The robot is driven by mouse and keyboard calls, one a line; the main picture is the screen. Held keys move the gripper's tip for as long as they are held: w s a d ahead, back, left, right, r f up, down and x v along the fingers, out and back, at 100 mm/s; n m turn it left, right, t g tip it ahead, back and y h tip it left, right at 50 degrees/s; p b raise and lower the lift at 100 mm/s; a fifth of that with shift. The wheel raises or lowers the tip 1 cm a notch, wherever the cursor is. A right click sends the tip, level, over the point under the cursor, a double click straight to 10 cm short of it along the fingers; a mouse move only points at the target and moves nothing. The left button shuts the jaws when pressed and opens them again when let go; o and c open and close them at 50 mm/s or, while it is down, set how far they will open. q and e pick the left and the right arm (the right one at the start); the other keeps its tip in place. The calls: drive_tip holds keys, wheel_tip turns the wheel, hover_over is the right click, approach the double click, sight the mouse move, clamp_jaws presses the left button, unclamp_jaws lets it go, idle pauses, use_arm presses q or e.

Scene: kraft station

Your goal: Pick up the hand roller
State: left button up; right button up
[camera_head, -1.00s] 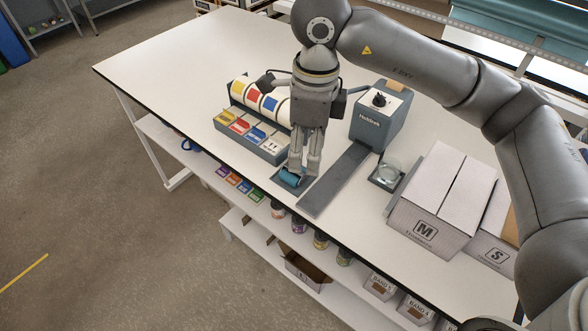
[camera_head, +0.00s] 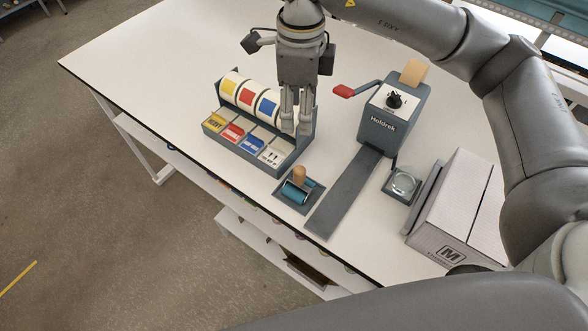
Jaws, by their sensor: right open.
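The hand roller (camera_head: 295,191) has a teal cylinder and a light wooden handle. It rests on a dark grey tray (camera_head: 284,204) near the front edge of the white table. My right gripper (camera_head: 295,128) points down, open and empty. In the picture it is above the roller, in front of the right end of the label dispenser. There is a clear gap between its fingertips and the wooden handle. My left gripper is not in view.
The label dispenser (camera_head: 308,150) with coloured rolls stands left of the roller. A Holdrek tape machine (camera_head: 385,118) with a long grey strip (camera_head: 345,195) is right of it. A glass dish (camera_head: 403,183) and an M carton (camera_head: 452,250) are further right. The table's left part is clear.

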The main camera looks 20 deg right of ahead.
wheel_tip(320, 180, down, 5)
drive_tip(key=s+b, duration=0.2)
drive_tip(key=b, duration=0.7)
hover_over(299, 169)
wheel_tip(299, 169, down, 5)
drive_tip(key=shift+w+r, duration=0.1)
drive_tip(key=shift+r, duration=0.1)
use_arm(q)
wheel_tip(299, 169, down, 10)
use_arm(e)
drive_tip(key=shift+f, duration=0.35)
wheel_tip(299, 169, down, 5)
drive_tip(key=shift+r+p, duration=0.2)
drive_tip(key=shift+p, duration=0.6)
drive_tip(key=shift+f+p, duration=0.4)
drive_tip(key=shift+f, duration=0.05)
wheel_tip(299, 169, down, 4)
drive_tip(key=shift+f+p, duration=0.15)
drive_tip(key=shift+p, duration=0.85)
drive_tip(key=shift+f, duration=0.15)
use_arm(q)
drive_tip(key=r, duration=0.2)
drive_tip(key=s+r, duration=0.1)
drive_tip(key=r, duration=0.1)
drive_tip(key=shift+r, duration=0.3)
use_arm(e)
clamp_jaws()
